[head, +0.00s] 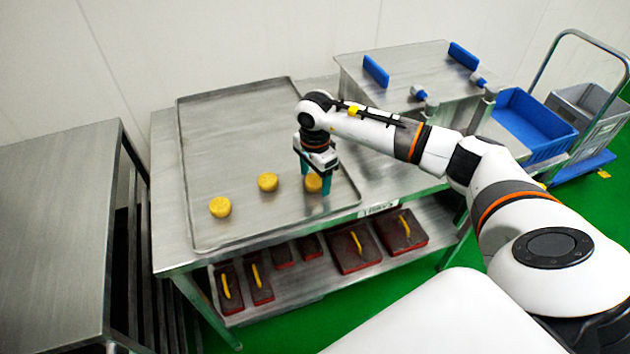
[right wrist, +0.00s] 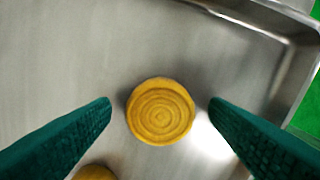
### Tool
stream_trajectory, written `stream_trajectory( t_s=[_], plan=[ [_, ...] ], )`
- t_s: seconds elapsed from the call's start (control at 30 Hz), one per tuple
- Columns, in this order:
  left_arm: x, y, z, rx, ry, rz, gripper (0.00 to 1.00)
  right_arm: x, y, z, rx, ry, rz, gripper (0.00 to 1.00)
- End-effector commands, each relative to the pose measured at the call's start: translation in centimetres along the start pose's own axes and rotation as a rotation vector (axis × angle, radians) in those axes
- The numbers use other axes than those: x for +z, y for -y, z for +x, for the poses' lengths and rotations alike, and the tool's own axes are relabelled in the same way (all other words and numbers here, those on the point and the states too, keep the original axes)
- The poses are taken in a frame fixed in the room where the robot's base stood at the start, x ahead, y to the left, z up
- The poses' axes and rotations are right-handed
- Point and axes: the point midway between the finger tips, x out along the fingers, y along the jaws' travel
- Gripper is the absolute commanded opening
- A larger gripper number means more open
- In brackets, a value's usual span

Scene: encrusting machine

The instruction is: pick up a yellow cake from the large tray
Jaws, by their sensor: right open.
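The large tray (head: 225,135) is a shallow metal tray on a steel table. Three round yellow cakes lie in a row along its near side: a left cake (head: 220,207), a middle cake (head: 267,182) and a right cake (head: 313,183). My right gripper (head: 315,186) is open over the right cake, which it partly hides. In the right wrist view, this cake (right wrist: 160,111) sits between the two green fingers, with a gap on either side. Part of another cake (right wrist: 94,172) shows at the bottom edge. My left gripper is not in view.
The tray's raised rim (right wrist: 290,75) runs close to the right cake. A lower shelf (head: 290,287) holds dark red blocks with yellow handles. A bare steel table (head: 55,220) stands at left. A second steel table (head: 400,62) and a blue crate (head: 530,125) are at right.

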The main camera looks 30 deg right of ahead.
Motion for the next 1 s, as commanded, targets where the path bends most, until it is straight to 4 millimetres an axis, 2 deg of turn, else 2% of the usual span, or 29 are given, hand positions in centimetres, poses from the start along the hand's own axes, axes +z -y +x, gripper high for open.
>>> stream_trajectory(
  t_s=[0.1, 0.4, 0.7, 0.83, 1.0],
  plan=[
    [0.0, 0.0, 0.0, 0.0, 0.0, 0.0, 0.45, 0.0, 0.0, 0.0, 0.0, 0.0, 0.0, 0.68],
    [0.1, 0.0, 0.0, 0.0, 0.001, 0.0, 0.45, 0.0, 0.0, 0.0, 0.0, 0.0, 0.0, 0.22],
    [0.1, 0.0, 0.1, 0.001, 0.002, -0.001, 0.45, 0.0, 0.0, -0.7, 0.002, 0.0, 0.0, 0.21],
    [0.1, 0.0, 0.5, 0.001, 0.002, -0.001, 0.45, 0.1, -0.1, -2.7, 0.004, 0.001, -0.001, 0.21],
    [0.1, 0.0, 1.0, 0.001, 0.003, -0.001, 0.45, 0.0, -0.1, -6.2, 0.005, 0.0, 0.0, 0.21]
  ],
)
